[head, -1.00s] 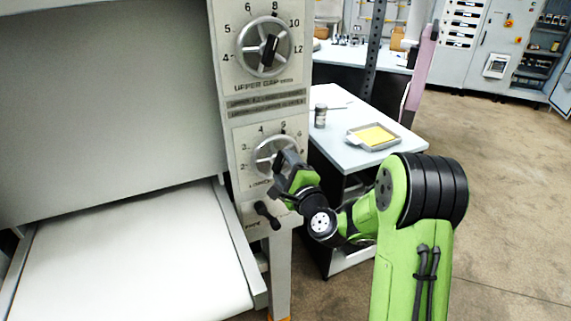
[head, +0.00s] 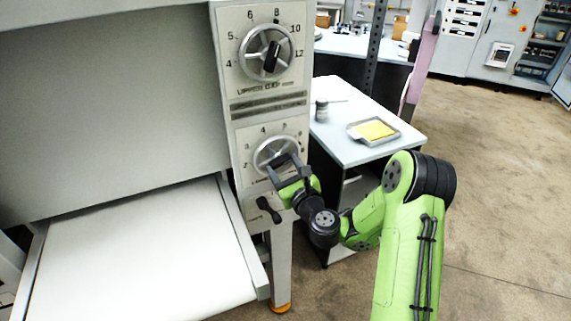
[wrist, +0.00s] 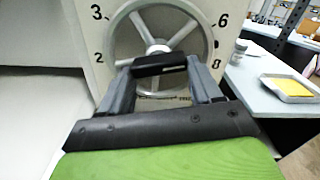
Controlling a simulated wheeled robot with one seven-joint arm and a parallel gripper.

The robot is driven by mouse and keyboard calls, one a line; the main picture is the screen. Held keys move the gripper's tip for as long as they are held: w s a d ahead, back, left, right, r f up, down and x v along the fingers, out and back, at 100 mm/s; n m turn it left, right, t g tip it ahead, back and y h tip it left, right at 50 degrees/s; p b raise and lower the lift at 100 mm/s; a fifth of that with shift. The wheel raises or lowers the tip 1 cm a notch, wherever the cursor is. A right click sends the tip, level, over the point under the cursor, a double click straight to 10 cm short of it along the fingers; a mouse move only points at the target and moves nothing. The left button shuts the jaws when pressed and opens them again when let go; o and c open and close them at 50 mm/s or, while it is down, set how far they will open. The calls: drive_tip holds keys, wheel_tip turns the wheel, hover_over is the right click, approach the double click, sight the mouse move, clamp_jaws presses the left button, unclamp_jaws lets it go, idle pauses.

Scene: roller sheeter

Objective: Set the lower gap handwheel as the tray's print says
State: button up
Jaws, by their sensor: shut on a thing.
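The lower gap handwheel (head: 262,149) is a silver spoked wheel on the pale machine column, ringed by printed numbers. It fills the top of the wrist view (wrist: 160,28), with 3 and 2 at its left and 6 at its upper right. My gripper (wrist: 160,67) is shut on the wheel's black grip, which lies across between the two fingers. In the head view my gripper (head: 285,167) covers the wheel's lower part. The tray (head: 397,140) with a yellow print lies on the side table. The print's writing is too small to read.
The upper gap handwheel (head: 246,53) with its black grip sits above. A black lever (head: 268,210) is just below the lower wheel. A small jar (head: 321,111) stands on the side table (head: 345,153). A white feed table (head: 140,255) juts out at left.

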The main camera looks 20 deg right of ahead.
drive_tip(key=m+p, duration=0.2)
drive_tip(key=m, duration=0.2)
drive_tip(key=shift+a+f+m, duration=0.1)
drive_tip(key=shift+m, duration=0.2)
idle(0.5)
drive_tip(key=o, duration=1.1)
drive_tip(key=shift+c, duration=0.2)
